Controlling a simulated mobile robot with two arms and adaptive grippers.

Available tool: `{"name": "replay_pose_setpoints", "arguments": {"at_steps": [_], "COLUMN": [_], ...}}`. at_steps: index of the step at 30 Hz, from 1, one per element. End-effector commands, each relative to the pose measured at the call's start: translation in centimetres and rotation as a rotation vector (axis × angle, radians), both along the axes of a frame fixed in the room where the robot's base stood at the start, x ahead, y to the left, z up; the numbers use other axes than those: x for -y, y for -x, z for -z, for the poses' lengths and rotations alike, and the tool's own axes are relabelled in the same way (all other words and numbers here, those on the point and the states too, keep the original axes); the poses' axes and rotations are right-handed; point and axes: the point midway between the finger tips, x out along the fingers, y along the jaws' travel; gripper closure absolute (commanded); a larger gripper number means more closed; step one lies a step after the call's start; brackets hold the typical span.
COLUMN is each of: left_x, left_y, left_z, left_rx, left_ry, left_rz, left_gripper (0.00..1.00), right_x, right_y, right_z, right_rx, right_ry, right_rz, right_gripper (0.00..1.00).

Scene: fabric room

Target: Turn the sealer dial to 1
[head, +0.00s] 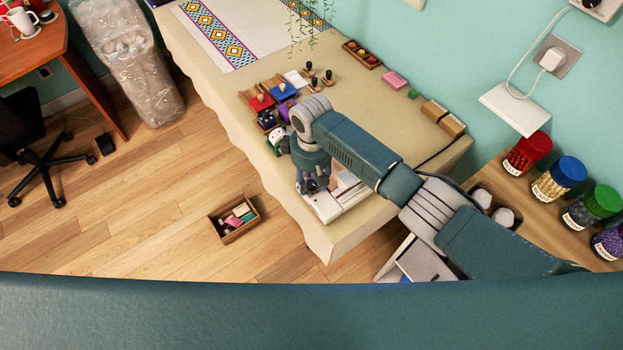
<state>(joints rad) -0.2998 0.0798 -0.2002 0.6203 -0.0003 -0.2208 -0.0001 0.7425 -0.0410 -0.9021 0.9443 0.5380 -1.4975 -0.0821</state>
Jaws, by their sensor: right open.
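The sealer (326,207) is a long, low white device lying near the front end of the cloth-covered table. Its dial cannot be made out; my right arm and gripper cover part of the device. My right gripper (312,187) points down over the left part of the sealer and is open. Whether its fingers touch the sealer or the dial cannot be told from here. My left gripper is not in view.
The table (345,239) also bears ink pads, stamps (310,72) and small boxes farther back. A wooden box (233,218) sits on the floor to the left. Jars (549,180) stand on a shelf at right. Open floor lies left of the table.

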Motion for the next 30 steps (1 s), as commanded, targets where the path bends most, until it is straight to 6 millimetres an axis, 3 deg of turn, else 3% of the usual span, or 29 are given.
{"name": "replay_pose_setpoints", "arguments": {"at_steps": [3,9,10,20,30], "left_x": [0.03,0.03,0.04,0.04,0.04], "left_y": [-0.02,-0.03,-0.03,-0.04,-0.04], "left_z": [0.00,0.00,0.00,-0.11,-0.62], "left_rx": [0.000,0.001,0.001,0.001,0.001], "left_ry": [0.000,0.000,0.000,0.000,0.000], "left_rz": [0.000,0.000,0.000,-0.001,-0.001], "left_gripper": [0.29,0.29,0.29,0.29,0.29], "right_x": [-0.01,0.00,0.01,0.01,-0.02], "right_y": [0.01,0.00,-0.01,-0.03,-0.02], "right_z": [-0.02,-0.04,-0.04,-0.11,-0.19], "right_rx": [0.000,0.000,0.000,0.000,0.000], "right_ry": [0.000,0.000,0.000,0.000,0.000], "right_rz": [0.000,0.000,0.000,-0.032,-0.244], "right_gripper": [0.58,0.98,1.00,1.00,1.00]}}
